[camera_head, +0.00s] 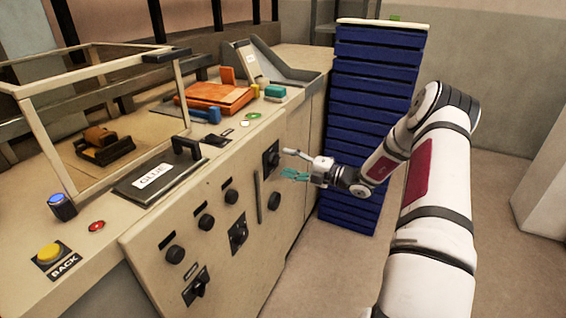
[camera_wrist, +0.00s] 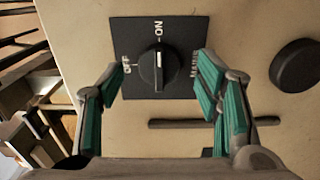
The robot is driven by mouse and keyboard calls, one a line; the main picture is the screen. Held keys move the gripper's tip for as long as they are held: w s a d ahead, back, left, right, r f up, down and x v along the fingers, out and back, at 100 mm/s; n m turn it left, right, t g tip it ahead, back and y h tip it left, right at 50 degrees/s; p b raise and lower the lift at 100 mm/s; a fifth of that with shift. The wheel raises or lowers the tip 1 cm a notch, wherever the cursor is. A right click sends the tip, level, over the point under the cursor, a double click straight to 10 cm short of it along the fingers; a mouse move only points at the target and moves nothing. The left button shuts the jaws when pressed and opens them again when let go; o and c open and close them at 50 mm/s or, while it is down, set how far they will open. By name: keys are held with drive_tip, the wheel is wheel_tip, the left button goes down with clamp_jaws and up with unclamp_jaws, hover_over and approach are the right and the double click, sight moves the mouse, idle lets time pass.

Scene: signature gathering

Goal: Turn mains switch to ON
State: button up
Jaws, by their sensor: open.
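The mains switch is a black rotary knob (camera_wrist: 160,72) on a square black plate (camera_wrist: 190,30) on the panel. White lettering reads OFF at its left, ON at its top and MAINS at its right in the wrist view. The knob's white line stands upright in that view, in line with the ON label. In the head view the switch (camera_head: 271,157) is at the panel's right end. My gripper (camera_head: 288,163) is in front of it. In the wrist view my gripper (camera_wrist: 160,80) is open, with one teal-padded finger on each side of the knob. Finger contact with the knob is not visible.
A round black knob (camera_wrist: 297,66) and a dark bar handle (camera_wrist: 200,123) are near the switch. Other knobs (camera_head: 206,222) line the panel. A blue drawer stack (camera_head: 370,110) stands close behind my arm. The floor (camera_head: 330,265) in front is clear.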

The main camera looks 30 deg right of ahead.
drive_tip(key=v, duration=0.9)
drive_tip(key=shift+s, duration=0.15)
drive_tip(key=s+a+r+n+g+p, duration=0.1)
drive_tip(key=s+a+r+n+g, duration=0.25)
drive_tip(key=a+r+n, duration=0.4)
drive_tip(key=s+a+r+n+g+p, duration=0.1)
drive_tip(key=s+a+r+n+g, duration=0.3)
drive_tip(key=a+n, duration=0.5)
drive_tip(key=s+a+r+n+g+p, duration=0.2)
drive_tip(key=a+r+n+g, duration=0.45)
drive_tip(key=a, duration=0.35)
drive_tip(key=s+a+r+n+t+h+p, duration=0.1)
drive_tip(key=s+r+n+h, duration=0.3)
drive_tip(key=s+n, duration=0.8)
drive_tip(key=s+a+r+n+t+h+p, duration=0.1)
drive_tip(key=s+r+n+h, duration=0.4)
drive_tip(key=s+n, duration=0.7)
wheel_tip(320, 180, up, 2)
drive_tip(key=shift+a+r+n+t+p, duration=0.1)
drive_tip(key=shift+a+n+t+p, duration=0.2)
drive_tip(key=shift+a+n+p, duration=0.6)
